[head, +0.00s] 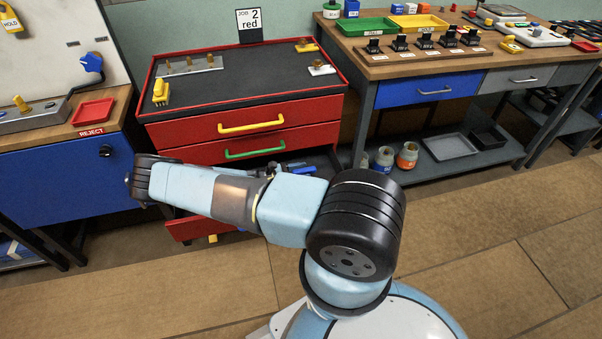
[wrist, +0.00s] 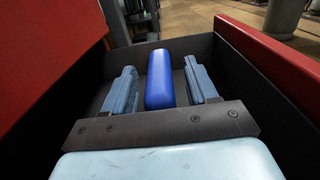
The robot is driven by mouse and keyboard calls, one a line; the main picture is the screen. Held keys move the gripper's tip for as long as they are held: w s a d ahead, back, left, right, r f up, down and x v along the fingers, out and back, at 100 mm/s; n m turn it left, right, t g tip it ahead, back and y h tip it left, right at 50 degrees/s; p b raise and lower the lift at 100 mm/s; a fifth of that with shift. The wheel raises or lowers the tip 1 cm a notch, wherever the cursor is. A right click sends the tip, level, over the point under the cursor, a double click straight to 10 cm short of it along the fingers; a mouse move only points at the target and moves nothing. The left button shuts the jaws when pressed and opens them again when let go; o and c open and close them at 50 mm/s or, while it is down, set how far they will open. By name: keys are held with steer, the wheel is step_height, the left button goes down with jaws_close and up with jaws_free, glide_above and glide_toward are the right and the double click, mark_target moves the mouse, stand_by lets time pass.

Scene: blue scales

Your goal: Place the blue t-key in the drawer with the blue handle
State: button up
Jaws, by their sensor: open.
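In the wrist view, a blue rounded bar (wrist: 160,82), which looks like the t-key's grip, lies lengthwise between the two fingers of my gripper (wrist: 162,88). The fingers are open, with a gap on each side of the bar. They are inside a dark-lined drawer (wrist: 205,47) with red panels at both sides. The rest of the blue piece is hidden. In the head view, my arm covers most of the low open red drawer (head: 184,229), and I cannot make out my gripper clearly.
The red cabinet (head: 200,130) has shut drawers with yellow (head: 251,127) and green (head: 255,152) handles. A grey drawer (head: 520,79) is beside the blue one. Jars and trays stand on the lower shelf (head: 455,168). The floor at right is clear.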

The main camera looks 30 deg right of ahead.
steer(key=v, duration=1.1)
steer(key=shift+a, duration=0.1)
